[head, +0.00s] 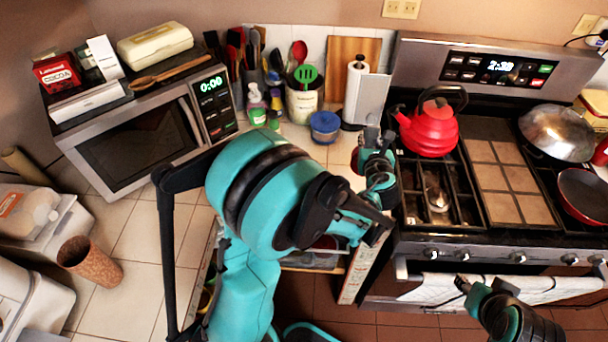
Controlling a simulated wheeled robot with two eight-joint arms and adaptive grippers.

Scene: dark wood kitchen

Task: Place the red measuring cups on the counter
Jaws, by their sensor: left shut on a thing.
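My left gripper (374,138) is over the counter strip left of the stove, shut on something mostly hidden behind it. A small red patch, likely the red measuring cups (356,160), shows at the gripper's left edge. Their shape and whether they touch the counter cannot be told. The tiled counter (335,152) is partly hidden by my large teal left arm. My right gripper (466,288) is low at the lower right, in front of the oven; its fingers are too unclear to read.
An open drawer (310,262) lies below my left arm. A red kettle (430,128) stands on the stove just right of my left gripper. A paper towel roll (357,92), a blue-lidded container (324,125) and a utensil crock (303,102) stand behind it.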

